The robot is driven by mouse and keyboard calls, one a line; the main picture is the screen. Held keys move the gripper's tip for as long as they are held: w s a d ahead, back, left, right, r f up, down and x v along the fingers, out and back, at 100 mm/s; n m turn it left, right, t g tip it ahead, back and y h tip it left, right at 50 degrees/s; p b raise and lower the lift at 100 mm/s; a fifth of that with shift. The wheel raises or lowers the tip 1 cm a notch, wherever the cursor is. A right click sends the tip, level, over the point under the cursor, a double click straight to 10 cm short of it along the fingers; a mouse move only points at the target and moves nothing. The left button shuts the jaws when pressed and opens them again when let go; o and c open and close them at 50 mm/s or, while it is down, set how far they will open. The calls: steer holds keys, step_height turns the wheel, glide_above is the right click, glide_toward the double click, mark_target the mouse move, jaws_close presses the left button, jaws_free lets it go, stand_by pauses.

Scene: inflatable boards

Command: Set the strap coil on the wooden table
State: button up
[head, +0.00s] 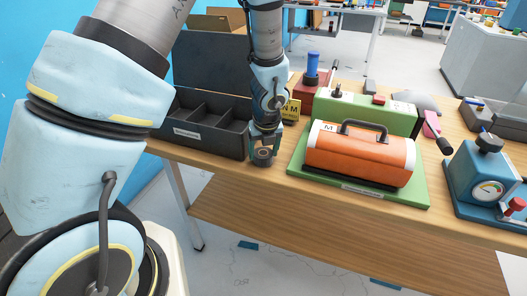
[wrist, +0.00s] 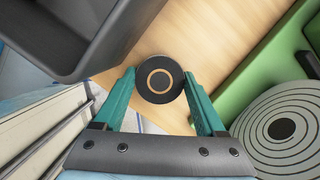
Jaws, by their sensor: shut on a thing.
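The strap coil (head: 264,157) is a small dark round roll with a tan ring on its face. My gripper (head: 264,147) is shut on it, at the front edge of the wooden table (head: 240,176), between the dark box and the green base. In the wrist view the coil (wrist: 159,79) sits between the two teal fingers of my gripper (wrist: 160,88), with the wooden table top (wrist: 215,40) behind it. I cannot tell whether the coil touches the table.
A dark compartment box (head: 205,128) with a raised lid stands close left. An orange case (head: 360,155) lies on a green base (head: 420,190) close right. A blue gauge device (head: 480,172) stands further right.

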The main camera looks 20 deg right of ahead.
steer(key=shift+f, duration=0.1)
steer(key=o, duration=1.4)
steer(key=v, duration=1.2)
steer(key=a+r+m, duration=0.2)
steer(key=a+m, duration=1.2)
steer(key=m, duration=0.3)
steer(key=a+r+m+g, duration=0.1)
steer(key=a+r+m, duration=0.1)
steer(key=a+m, duration=1.3)
steer(key=m, duration=0.3)
steer(key=shift+s+a+r+g, duration=0.2)
steer(key=shift+r+g, duration=0.1)
